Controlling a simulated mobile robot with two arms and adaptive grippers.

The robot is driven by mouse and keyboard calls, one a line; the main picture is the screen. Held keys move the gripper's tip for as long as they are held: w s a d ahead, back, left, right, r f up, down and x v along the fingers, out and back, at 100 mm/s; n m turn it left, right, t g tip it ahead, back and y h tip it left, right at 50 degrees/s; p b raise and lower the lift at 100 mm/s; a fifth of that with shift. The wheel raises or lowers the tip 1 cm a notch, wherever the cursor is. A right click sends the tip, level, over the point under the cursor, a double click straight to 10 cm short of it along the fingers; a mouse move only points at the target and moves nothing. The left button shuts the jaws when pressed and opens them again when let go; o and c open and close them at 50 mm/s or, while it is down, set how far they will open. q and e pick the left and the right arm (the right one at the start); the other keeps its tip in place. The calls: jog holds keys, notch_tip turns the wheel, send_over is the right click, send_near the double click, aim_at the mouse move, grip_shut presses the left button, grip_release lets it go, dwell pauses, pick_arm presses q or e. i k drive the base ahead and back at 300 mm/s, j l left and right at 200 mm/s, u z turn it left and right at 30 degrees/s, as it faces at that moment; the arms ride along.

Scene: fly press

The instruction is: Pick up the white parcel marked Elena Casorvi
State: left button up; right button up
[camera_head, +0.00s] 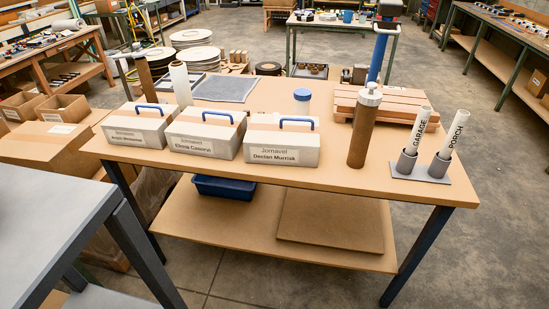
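Three white parcels with blue handles stand in a row along the front left of the wooden table. The middle parcel (205,135) has a front label that appears to read Elena Casorvi under the word Jornavel. Its blue handle (217,112) arches up from the top. The left parcel (138,128) carries a name too small to read surely. The right parcel (283,141) reads Declan Murrisk. The middle parcel stands close between the other two. Neither of my grippers is in view.
The table (330,176) also holds a brown cylinder (362,132), a blue-lidded jar (301,102), and a grey holder (434,170) with tubes marked GARAGE and PORCH. A dark grey table (50,215) stands at the front left. Bare floor shows in front.

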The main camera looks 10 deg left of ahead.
aim_at(216, 133)
jog(key=i+l+u, duration=0.25)
jog(key=i+l, duration=0.15)
jog(key=i+l+u, duration=0.2)
jog(key=l, duration=0.35)
jog(key=i, duration=0.1)
